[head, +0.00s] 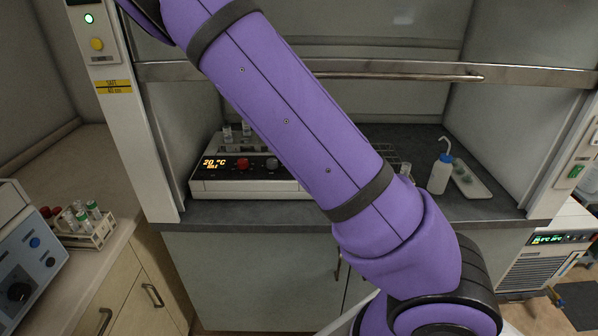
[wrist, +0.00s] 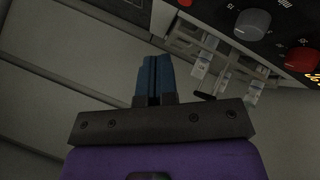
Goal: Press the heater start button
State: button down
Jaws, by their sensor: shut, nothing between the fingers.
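The heater (head: 250,186) is a low white unit with a black front panel inside the fume hood. Its orange display (head: 215,163) reads 20 °C, with a smaller line below. Right of the display sit a red control (head: 243,164) and a grey knob (head: 272,164); my purple arm hides the panel farther right. In the wrist view the red control (wrist: 302,60) and grey knob (wrist: 252,22) are at the upper right, with another red piece (wrist: 185,2) cut by the top edge. I cannot read which is start. My gripper (wrist: 153,60) is shut, empty and apart from the panel.
Labelled vials (wrist: 228,80) show below the panel in the wrist view. A white wash bottle (head: 441,173) and tray (head: 468,180) stand at the hood's right. A metal rail (head: 420,77) crosses the hood. A tube rack (head: 88,232) is on the left bench.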

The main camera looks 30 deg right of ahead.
jog(key=shift+f, duration=3.75)
jog(key=shift+f, duration=0.2)
jog(key=shift+f, duration=0.2)
jog(key=shift+f, duration=0.4)
jog(key=shift+r, duration=0.85)
jog(key=shift+r, duration=2.5)
